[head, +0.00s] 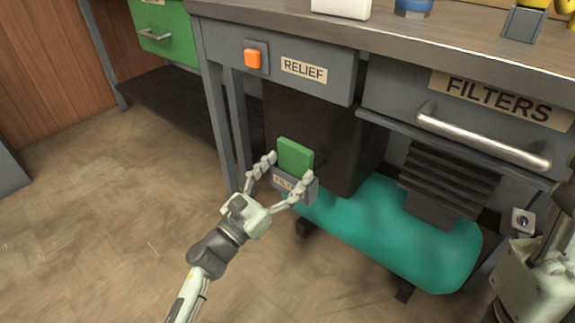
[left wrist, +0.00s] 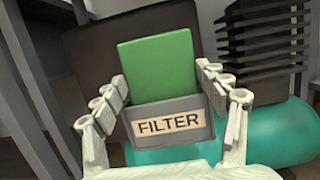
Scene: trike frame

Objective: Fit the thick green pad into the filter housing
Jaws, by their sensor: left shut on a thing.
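The green pad (head: 295,157) stands upright at the filter housing, a grey box labelled FILTER (head: 296,188), below the workbench. The pad's upper part rises above the housing's front wall; its lower part is hidden behind that wall. In the left wrist view the pad (left wrist: 157,66) looks lined up with the housing (left wrist: 186,139); how deep it sits cannot be told. My left gripper (head: 289,168) is shut on the pad, one finger at each side edge, close above the housing's rim. My right gripper's fingers do not show.
A teal tank (head: 385,225) lies right of the housing, with black fins (head: 447,180) above it. A dark block (head: 335,140) stands behind the pad. The bench has a RELIEF panel with an orange button (head: 252,58) and a FILTERS drawer (head: 480,105). The left floor is clear.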

